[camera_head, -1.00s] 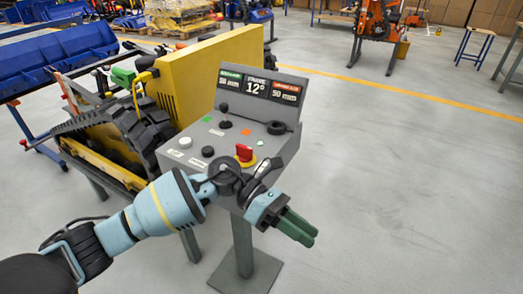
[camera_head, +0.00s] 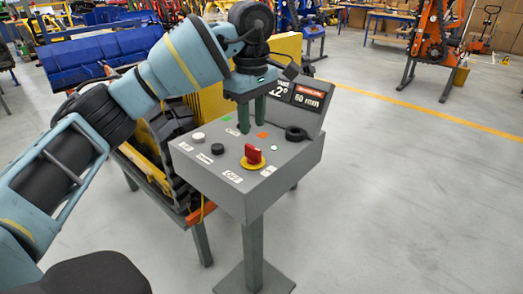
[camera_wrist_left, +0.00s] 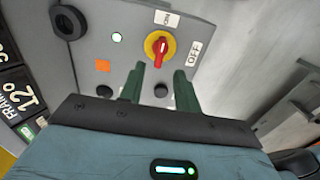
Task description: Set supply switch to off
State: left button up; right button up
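The supply switch is a red knob on a yellow disc (camera_head: 253,157) at the near edge of the grey console. It also shows in the left wrist view (camera_wrist_left: 158,47), with the OFF label (camera_wrist_left: 194,54) to its right and the ON label (camera_wrist_left: 165,18) above it. Its red handle lies roughly in line with ON, not with OFF. My left gripper (camera_head: 252,127) points down over the console, behind the knob and apart from it. In the left wrist view its two green fingers (camera_wrist_left: 158,83) stand apart with nothing between them. My right gripper is not in view.
The grey console (camera_head: 291,164) carries a black ring (camera_head: 296,133), a black button (camera_head: 217,149), a white button (camera_head: 198,136) and a small lit lamp (camera_wrist_left: 116,37). A display panel (camera_head: 309,97) rises at its back.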

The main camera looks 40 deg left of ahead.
aim_at(253, 147)
pick_arm(q)
jog(key=shift+f, duration=3.95)
grip_shut()
